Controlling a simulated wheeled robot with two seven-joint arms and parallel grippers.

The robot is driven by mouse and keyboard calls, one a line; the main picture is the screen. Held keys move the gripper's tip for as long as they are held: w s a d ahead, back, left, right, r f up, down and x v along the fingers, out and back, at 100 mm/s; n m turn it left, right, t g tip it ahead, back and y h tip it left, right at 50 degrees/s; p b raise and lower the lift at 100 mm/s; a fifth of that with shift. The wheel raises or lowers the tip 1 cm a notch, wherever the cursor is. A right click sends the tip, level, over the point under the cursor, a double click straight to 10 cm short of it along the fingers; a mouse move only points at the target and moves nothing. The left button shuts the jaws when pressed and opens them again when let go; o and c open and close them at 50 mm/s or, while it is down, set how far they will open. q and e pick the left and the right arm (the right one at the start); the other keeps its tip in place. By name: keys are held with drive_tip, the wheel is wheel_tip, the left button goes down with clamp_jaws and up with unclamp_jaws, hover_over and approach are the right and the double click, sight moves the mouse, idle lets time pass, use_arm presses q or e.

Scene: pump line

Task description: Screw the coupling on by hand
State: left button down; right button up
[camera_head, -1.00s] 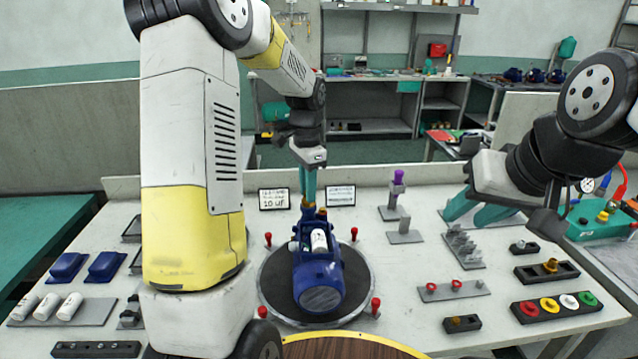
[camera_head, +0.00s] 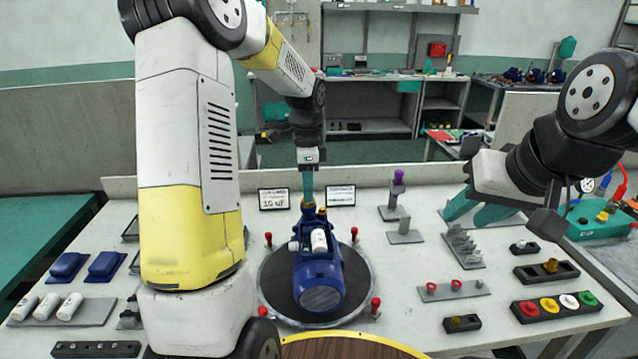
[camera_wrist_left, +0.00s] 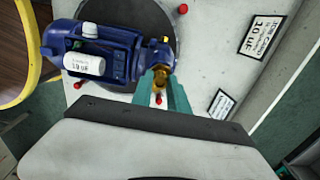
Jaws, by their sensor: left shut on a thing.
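The blue pump (camera_head: 318,270) lies on the dark round turntable (camera_head: 268,290), with a white cylinder (camera_head: 319,241) on top. The brass coupling (camera_head: 308,209) stands at the pump's far end. My left gripper (camera_head: 308,198) points down from above and is shut on the coupling. In the left wrist view, its teal fingers (camera_wrist_left: 160,88) lie on either side of the brass coupling (camera_wrist_left: 161,79), beside the blue pump (camera_wrist_left: 100,52). The coupling's lower edge and thread are too small to judge. My right gripper (camera_head: 478,212) is open and empty above the right side of the bench.
Red-topped posts (camera_head: 354,234) ring the turntable. Two label cards (camera_head: 274,199) stand behind it. To the right are a block with coloured rings (camera_head: 557,306) and a spiked rack (camera_head: 463,248). White cylinders (camera_head: 45,307) lie on a left tray.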

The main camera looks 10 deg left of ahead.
use_arm(q)
drive_tip(key=shift+m, duration=1.7)
drive_tip(key=m, duration=0.3)
drive_tip(key=shift+m, duration=0.3)
drive_tip(key=c, duration=1.3)
unclamp_jaws()
drive_tip(key=shift+c, duration=0.2)
drive_tip(key=shift+n, duration=1.8)
